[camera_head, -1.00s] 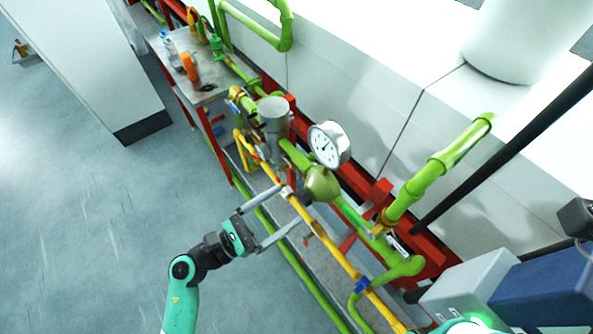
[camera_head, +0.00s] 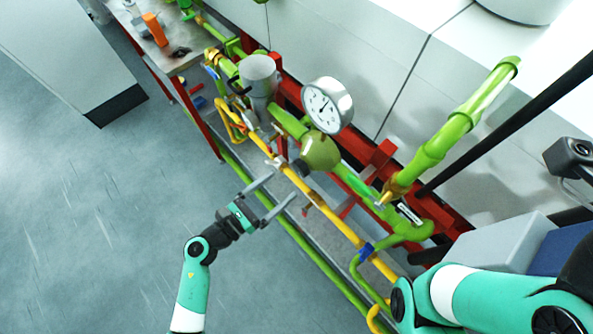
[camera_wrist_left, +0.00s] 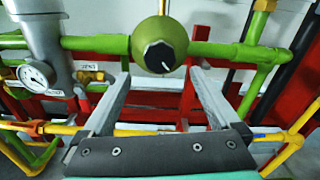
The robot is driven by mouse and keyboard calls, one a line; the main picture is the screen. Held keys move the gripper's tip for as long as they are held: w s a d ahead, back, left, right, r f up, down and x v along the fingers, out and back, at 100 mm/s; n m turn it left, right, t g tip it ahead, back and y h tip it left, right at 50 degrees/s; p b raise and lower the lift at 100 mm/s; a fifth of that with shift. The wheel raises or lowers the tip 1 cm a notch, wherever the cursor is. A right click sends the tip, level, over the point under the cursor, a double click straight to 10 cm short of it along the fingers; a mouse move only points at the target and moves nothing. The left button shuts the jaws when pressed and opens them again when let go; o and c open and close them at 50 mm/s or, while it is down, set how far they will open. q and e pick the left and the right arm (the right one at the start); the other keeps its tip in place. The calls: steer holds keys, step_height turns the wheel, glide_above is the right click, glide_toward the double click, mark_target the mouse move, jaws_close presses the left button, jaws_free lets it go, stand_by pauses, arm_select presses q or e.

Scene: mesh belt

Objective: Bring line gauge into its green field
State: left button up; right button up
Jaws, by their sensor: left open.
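The line gauge (camera_head: 327,105) is a round white dial with a dark needle, above a green ball-shaped valve body (camera_head: 321,151). Its scale and any green field are too small to read. A dark round knob (camera_head: 299,166) sits on the front of the valve body. In the left wrist view the knob (camera_wrist_left: 159,56) shows a white pointer mark, pointing down and right. My left gripper (camera_head: 282,190) is open and empty, its fingers towards the knob but apart from it. In the left wrist view its fingertips (camera_wrist_left: 158,74) lie either side below the knob. My right gripper is not in view.
A yellow pipe (camera_head: 318,203) runs in front of the green line. A grey cylinder (camera_head: 258,75) stands left of the gauge. A smaller dial (camera_wrist_left: 36,75) shows near the cylinder in the left wrist view. My right arm fills the lower right; open floor lies left.

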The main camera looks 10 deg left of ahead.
mark_target(297, 171)
arm_select(q)
steer(key=b+x, duration=0.1)
steer(key=x, duration=0.6)
steer(key=c, duration=1.4)
steer(key=shift+f+m+b, duration=0.15)
steer(key=shift+m+b, duration=0.15)
steer(key=shift+b, duration=0.05)
steer(key=m+b, duration=0.2)
steer(key=m, duration=0.1)
steer(key=shift+f, duration=0.15)
steer(key=shift+m+b, duration=0.45)
steer(key=shift+m, duration=0.25)
steer(key=shift+r, duration=0.3)
steer(key=o, duration=1.4)
